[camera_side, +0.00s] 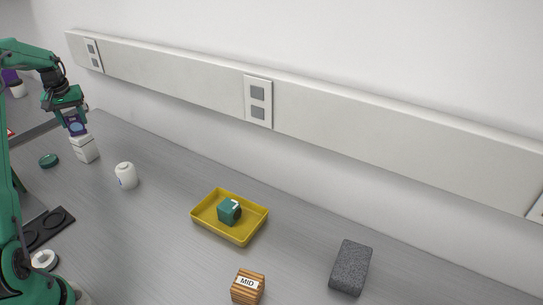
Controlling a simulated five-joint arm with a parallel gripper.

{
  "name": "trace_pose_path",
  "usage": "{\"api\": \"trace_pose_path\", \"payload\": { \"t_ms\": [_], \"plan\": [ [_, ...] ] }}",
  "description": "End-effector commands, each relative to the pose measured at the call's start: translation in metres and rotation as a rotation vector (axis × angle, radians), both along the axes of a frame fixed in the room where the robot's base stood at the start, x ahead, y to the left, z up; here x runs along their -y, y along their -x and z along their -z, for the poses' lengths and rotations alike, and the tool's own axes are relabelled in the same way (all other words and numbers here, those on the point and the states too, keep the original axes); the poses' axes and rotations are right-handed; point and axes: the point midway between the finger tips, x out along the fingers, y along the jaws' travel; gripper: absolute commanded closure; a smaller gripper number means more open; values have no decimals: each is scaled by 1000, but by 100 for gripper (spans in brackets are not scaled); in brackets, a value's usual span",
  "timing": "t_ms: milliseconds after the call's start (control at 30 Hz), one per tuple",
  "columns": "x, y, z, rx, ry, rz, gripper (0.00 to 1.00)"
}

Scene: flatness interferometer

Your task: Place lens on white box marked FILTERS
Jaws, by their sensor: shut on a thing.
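My gripper (70,112) is at the upper left, pointing down and shut on a small dark blue-purple piece with a round face, which I take as the lens (76,126). The lens is upright between the fingers. Directly below it stands a small white box (85,150), and the lens's lower edge appears at or just over the box top. I cannot tell whether they touch. Lettering on the box is too small to read. The fingers hide part of the lens.
A green disc (48,160) lies left of the box and a white jar (125,175) stands right of it. A yellow tray (202,224) holds a green block (229,211). A MID wooden block (247,287), grey block (350,267) and black plate (48,229) lie nearer.

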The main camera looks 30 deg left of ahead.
Motion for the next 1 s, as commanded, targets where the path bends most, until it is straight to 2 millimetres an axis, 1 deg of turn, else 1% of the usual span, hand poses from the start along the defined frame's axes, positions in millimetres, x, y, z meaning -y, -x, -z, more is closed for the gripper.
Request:
{"api": "trace_pose_path", "payload": {
  "t_ms": [433, 467, 533, 567, 867, 1000],
  "plan": [
    [0, 0, 4, 1, -1, 0, 82],
    [0, 0, 4, 1, -1, 0, 47],
    [0, 0, 4, 1, -1, 0, 33],
    [0, 0, 4, 1, -1, 0, 31],
    [0, 0, 3, 1, -1, 0, 31],
    [0, 0, -1, 1, -2, 0, 31]
  ]
}}
